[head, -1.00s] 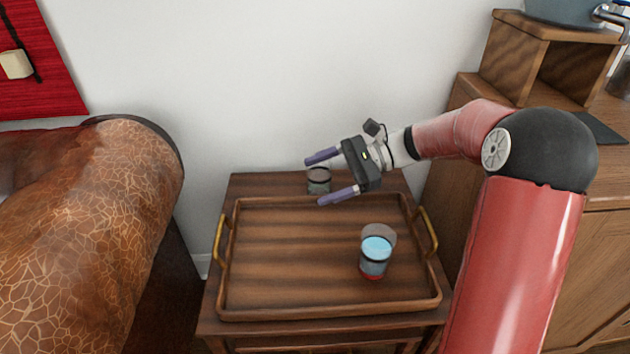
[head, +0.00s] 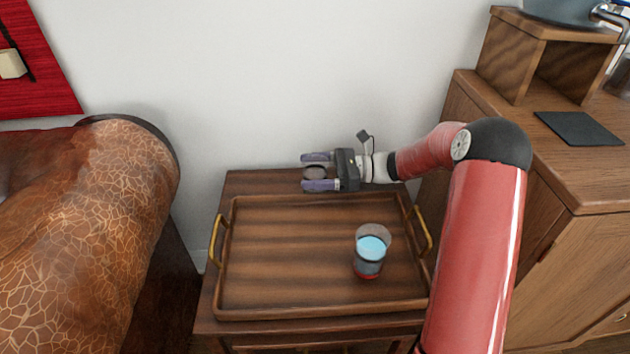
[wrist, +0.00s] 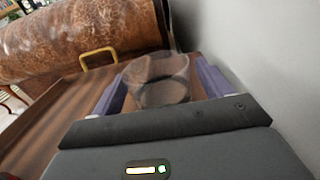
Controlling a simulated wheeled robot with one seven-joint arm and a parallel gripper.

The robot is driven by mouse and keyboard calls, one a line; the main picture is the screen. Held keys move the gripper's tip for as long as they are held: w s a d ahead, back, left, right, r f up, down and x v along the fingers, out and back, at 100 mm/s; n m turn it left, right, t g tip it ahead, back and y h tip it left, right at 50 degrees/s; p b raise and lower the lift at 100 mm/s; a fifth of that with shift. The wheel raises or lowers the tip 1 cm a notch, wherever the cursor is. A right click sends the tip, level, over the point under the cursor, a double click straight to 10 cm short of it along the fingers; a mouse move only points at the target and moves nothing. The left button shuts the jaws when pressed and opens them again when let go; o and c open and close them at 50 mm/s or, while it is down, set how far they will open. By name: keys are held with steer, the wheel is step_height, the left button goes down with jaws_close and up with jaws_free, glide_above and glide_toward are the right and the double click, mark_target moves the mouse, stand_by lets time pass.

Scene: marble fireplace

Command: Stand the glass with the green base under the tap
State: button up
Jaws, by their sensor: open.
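A clear glass (head: 315,172) stands on the side table behind the tray, near the wall. My gripper (head: 318,171) is open, with its two purple fingers on either side of this glass. In the wrist view the glass (wrist: 160,80) stands upright between the fingers; I cannot tell whether they touch it. Its base colour does not show. A second glass (head: 370,252), with a red base and light blue contents, stands on the tray. A metal tap (head: 612,12) shows at the top right, on a blue-grey vessel (head: 562,10), partly cut off by the frame.
The wooden tray (head: 270,312) with brass handles fills most of the side table (head: 250,180). A wooden cabinet (head: 580,180) at the right carries a dark mat (head: 578,128) and the wooden stand (head: 520,60) under the vessel. A patterned armchair (head: 90,230) is at the left.

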steer(key=shift+a, duration=0.75)
steer(key=shift+c, duration=0.2)
steer(key=c, duration=1.2)
steer(key=shift+r, duration=0.1)
steer(key=shift+c, duration=0.2)
